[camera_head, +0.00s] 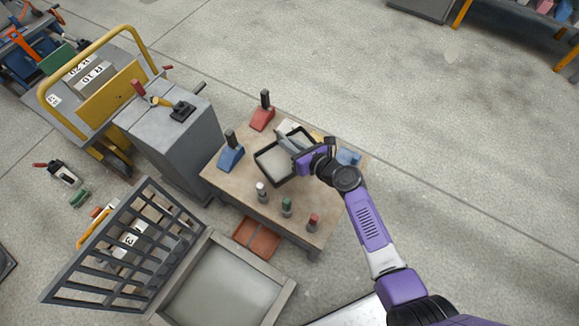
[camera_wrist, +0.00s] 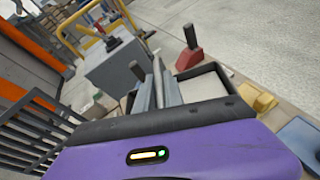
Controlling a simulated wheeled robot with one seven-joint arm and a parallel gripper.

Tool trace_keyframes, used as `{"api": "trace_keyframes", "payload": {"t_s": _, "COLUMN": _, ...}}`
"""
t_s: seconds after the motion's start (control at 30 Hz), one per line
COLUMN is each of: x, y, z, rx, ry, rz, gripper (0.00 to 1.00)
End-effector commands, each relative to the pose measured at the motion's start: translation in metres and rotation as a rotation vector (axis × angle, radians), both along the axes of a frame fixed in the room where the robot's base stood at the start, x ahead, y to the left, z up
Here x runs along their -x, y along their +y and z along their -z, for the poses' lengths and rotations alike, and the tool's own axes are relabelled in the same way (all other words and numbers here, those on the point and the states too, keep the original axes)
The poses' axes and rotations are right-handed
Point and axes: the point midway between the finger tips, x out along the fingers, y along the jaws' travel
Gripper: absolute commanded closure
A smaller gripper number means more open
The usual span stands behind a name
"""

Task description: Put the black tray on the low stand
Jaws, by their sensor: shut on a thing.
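The black tray (camera_head: 274,163) has a dark rim and a pale grey inside. It is over the wooden-topped table (camera_head: 235,182); I cannot tell whether it touches the top. My gripper (camera_head: 287,146) reaches across the tray from the right and is shut on it, covering part of it. In the wrist view, the grey fingers (camera_wrist: 159,82) point away from me, and the tray (camera_wrist: 204,84) shows to their right. The exact grip point is hidden. I cannot tell for sure which piece is the low stand.
A red-based tool (camera_head: 262,112) and a blue-based one (camera_head: 231,153) stand beside the tray. Small bottles (camera_head: 287,206) line the front side. A grey cabinet (camera_head: 175,125), a slatted rack (camera_head: 125,240) and a grey frame (camera_head: 280,297) are at left and below.

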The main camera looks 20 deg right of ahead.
Motion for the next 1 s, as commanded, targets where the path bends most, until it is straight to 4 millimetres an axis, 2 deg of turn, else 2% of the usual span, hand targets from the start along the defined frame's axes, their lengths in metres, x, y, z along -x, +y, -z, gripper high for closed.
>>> {"api": "trace_keyframes", "payload": {"t_s": 0.03, "x": -0.001, "y": -0.001, "z": 0.018, "rx": -0.001, "ry": -0.002, "rz": 0.002, "gripper": 1.00}}
{"api": "trace_keyframes", "payload": {"t_s": 0.1, "x": -0.001, "y": -0.001, "z": 0.033, "rx": -0.002, "ry": -0.003, "rz": 0.001, "gripper": 1.00}}
{"api": "trace_keyframes", "payload": {"t_s": 0.3, "x": -0.001, "y": -0.001, "z": 0.066, "rx": 0.000, "ry": -0.003, "rz": 0.002, "gripper": 1.00}}
{"api": "trace_keyframes", "payload": {"t_s": 0.63, "x": -0.001, "y": -0.001, "z": 0.083, "rx": -0.001, "ry": -0.004, "rz": 0.002, "gripper": 1.00}}
{"api": "trace_keyframes", "payload": {"t_s": 0.9, "x": -0.001, "y": 0.000, "z": 0.117, "rx": -0.001, "ry": -0.003, "rz": 0.001, "gripper": 1.00}}
{"api": "trace_keyframes", "payload": {"t_s": 1.0, "x": -0.001, "y": 0.000, "z": 0.121, "rx": 0.000, "ry": -0.004, "rz": 0.000, "gripper": 1.00}}
